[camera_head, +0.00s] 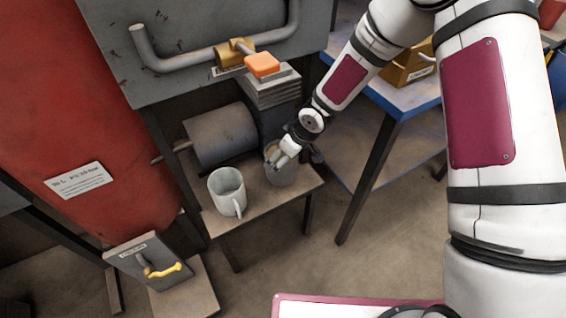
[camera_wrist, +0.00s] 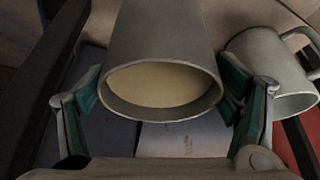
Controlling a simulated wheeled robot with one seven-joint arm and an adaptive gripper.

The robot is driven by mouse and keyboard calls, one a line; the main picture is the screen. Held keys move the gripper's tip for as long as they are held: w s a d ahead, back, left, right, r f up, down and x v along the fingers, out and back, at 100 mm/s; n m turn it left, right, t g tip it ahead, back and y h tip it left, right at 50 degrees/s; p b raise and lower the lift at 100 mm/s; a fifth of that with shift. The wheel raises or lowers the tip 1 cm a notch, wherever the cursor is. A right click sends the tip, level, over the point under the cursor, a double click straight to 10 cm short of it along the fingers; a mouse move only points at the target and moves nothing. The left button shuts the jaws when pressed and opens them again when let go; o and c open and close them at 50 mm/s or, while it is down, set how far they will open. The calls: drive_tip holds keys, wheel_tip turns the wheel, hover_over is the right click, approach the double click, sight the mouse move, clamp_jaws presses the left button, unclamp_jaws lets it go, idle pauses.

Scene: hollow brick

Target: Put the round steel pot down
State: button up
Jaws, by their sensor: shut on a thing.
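The round steel pot (camera_head: 283,174) is a grey cylinder at the right part of a small low table (camera_head: 254,208). In the wrist view the pot (camera_wrist: 160,38) fills the upper middle, its round mouth toward the camera and a tan surface inside. My gripper (camera_head: 281,157) reaches it from above right. In the wrist view my gripper's green-padded fingers (camera_wrist: 165,88) lie against both sides of the pot. The fingers partly hide the pot in the head view. I cannot tell whether its base touches the tabletop.
A grey mug (camera_head: 227,190) stands close left of the pot; the mug (camera_wrist: 268,72) also shows in the wrist view. A grey motor-like cylinder (camera_head: 222,134) lies behind. A metal stack (camera_head: 272,88) with an orange block (camera_head: 262,65) is above. A blue-edged table (camera_head: 405,103) is right.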

drive_tip(key=shift+w+f+b, duration=0.1)
drive_tip(key=shift+f+b, duration=0.7)
drive_tip(key=shift+f, duration=0.95)
drive_tip(key=shift+f, duration=0.15)
drive_tip(key=o, duration=1.9)
drive_tip(key=p+v, duration=0.4)
drive_tip(key=v, duration=0.8)
